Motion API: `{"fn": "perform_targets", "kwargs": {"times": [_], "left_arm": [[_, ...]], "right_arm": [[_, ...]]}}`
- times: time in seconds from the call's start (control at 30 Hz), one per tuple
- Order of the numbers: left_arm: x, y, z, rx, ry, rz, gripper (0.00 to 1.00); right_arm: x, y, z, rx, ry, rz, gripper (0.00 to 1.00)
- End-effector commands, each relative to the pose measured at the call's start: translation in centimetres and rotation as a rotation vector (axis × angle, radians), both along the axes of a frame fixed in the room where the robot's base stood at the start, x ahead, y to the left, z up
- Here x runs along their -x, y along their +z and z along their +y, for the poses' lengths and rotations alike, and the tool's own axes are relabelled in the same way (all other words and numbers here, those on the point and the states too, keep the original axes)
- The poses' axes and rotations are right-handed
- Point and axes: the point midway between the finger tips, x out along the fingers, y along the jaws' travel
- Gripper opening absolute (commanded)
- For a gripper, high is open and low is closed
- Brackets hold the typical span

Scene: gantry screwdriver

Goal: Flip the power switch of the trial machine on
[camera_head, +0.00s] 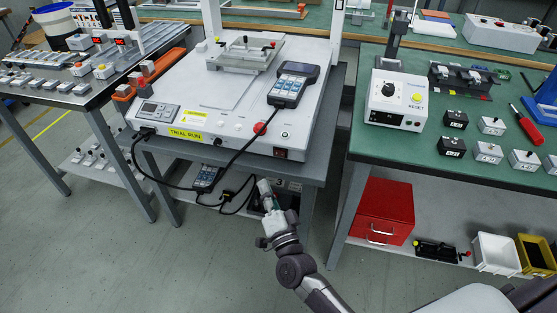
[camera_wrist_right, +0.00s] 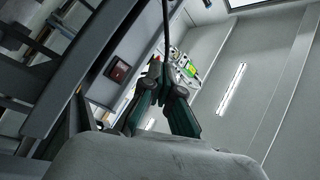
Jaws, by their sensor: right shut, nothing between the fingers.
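The trial machine (camera_head: 235,105) is a large white unit with a yellow TRIAL RUN label, standing on a grey table. Its power switch (camera_head: 281,153), small and dark red, sits low at the right end of the front face. The power switch (camera_wrist_right: 119,71) also shows in the right wrist view, left of the fingertips; its position cannot be read. My right gripper (camera_head: 265,188) is shut and empty, below the table's front edge and apart from the switch. The shut fingertips (camera_wrist_right: 156,70) also show in the wrist view. My left gripper is not in view.
A red emergency button (camera_head: 260,128) is left of the switch. A handheld pendant (camera_head: 292,84) lies on the machine, and black cables (camera_head: 160,183) hang in front. A green-topped table (camera_head: 430,150) stands right, with a red cabinet (camera_head: 383,211) beneath. The floor in front is clear.

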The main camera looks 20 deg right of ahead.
Motion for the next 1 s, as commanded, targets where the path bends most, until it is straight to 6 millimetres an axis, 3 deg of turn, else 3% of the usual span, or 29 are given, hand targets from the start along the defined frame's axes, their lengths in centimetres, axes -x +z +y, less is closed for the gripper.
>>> {"fn": "perform_targets", "kwargs": {"times": [0.3, 0.53, 1.0], "left_arm": [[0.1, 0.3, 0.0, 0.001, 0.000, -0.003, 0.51], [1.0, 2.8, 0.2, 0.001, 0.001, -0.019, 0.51], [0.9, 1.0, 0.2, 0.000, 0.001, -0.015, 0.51]], "right_arm": [[-0.4, -0.1, -0.3, 0.003, 0.001, 0.001, 0.00], [-2.4, -0.2, -2.2, 0.006, 0.000, -0.001, 0.00], [-6.3, -0.2, -5.6, 0.006, 0.002, 0.003, 0.00]]}}
